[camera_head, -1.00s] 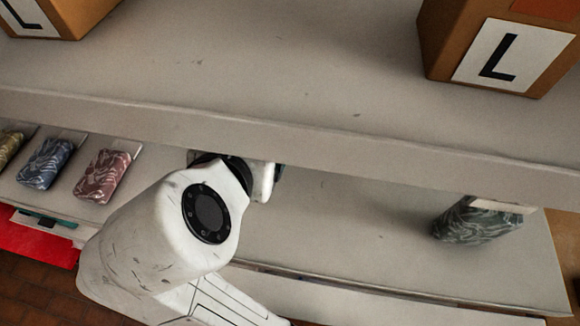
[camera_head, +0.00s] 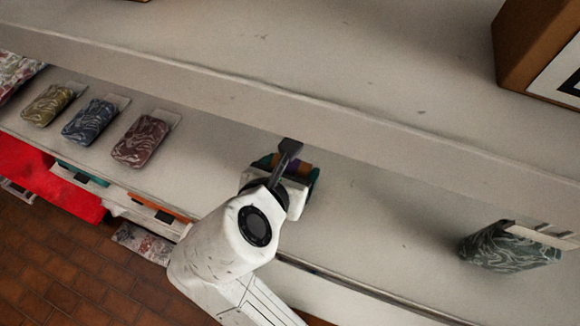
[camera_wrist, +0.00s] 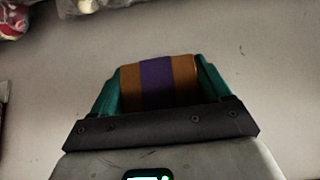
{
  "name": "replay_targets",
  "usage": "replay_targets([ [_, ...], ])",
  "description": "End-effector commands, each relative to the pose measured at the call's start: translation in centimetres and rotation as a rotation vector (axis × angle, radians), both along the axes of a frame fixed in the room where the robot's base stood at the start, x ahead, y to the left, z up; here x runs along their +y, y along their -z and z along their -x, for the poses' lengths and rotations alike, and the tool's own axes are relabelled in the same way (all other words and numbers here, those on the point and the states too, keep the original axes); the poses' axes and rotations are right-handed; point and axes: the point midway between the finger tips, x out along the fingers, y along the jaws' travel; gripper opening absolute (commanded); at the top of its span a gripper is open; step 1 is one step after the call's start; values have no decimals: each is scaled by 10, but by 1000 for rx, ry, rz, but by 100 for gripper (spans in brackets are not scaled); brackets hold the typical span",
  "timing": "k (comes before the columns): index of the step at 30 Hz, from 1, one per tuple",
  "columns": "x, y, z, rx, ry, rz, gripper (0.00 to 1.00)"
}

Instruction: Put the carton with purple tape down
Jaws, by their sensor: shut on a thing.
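The carton (camera_wrist: 186,84) is brown with a band of purple tape (camera_wrist: 157,83) down its middle. In the wrist view it sits between the two teal fingers of my gripper (camera_wrist: 158,86), which is shut on it. In the head view my gripper (camera_head: 288,170) is over the lower shelf (camera_head: 364,248), near the edge of the shelf above. Only a small part of the carton (camera_head: 303,165) shows there, behind my wrist. I cannot tell whether the carton touches the shelf.
Yellow (camera_head: 47,105), blue (camera_head: 89,123) and red (camera_head: 140,139) patterned packs lie to the left on the lower shelf. A dark green patterned pack (camera_head: 507,246) lies to the right. The upper shelf (camera_head: 300,50) overhangs, with a cardboard box (camera_head: 530,50) on it. The shelf around my gripper is clear.

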Motion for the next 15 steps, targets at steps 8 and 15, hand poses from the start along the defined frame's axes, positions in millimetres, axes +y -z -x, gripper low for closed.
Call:
replay_targets([
  [8,0,2,0,0,0,0,87],
  [15,0,2,0,0,0,0,100],
])
